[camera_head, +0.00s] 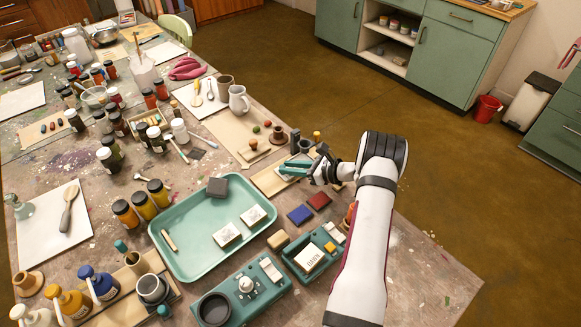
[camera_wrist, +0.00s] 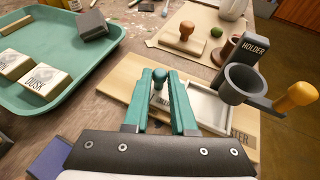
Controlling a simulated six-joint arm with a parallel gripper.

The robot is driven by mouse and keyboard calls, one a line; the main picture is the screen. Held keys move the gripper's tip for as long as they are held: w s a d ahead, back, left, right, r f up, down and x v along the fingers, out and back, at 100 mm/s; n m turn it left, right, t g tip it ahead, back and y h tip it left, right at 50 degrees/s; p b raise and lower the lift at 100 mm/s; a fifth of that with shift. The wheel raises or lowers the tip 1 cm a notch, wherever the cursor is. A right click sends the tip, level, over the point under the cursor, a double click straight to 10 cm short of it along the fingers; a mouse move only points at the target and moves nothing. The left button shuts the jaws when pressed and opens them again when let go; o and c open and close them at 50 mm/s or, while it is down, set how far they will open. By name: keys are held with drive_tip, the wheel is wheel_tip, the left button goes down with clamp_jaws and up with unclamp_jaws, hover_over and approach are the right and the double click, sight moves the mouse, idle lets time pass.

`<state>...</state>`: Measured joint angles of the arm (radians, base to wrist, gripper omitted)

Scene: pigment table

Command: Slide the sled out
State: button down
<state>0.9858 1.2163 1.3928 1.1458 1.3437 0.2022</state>
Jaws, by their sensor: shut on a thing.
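My gripper (camera_wrist: 160,76) has teal fingers and is shut on a small teal knob (camera_wrist: 160,82), which I take to be the sled's handle. In the wrist view a label partly shows below the knob, and the fingers hide much of what it stands on. The knob is over a pale wooden board (camera_wrist: 117,80). A whitish shallow tray or frame (camera_wrist: 208,108) lies on the board, just right of the fingers. In the head view my gripper (camera_head: 297,167) is over the same board (camera_head: 268,181), and the knob cannot be made out.
A grey post marked HOLDER (camera_wrist: 252,55) with a dark cup-like ring (camera_wrist: 245,82) and an orange-handled rod (camera_wrist: 296,95) stand close on the right. A green tray (camera_wrist: 52,75) with labelled blocks lies left. Red (camera_head: 318,200) and blue (camera_head: 300,214) pads lie in front.

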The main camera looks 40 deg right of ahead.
drive_tip(key=a, duration=0.7)
drive_tip(key=shift+a, duration=0.15)
drive_tip(key=c, duration=0.8)
unclamp_jaws()
drive_tip(key=shift+o, duration=0.3)
drive_tip(key=shift+s, duration=0.1)
drive_tip(key=v, duration=1.5)
drive_tip(key=shift+s+d+r, duration=0.15)
drive_tip(key=shift+s+d, duration=0.05)
drive_tip(key=shift+d, duration=0.15)
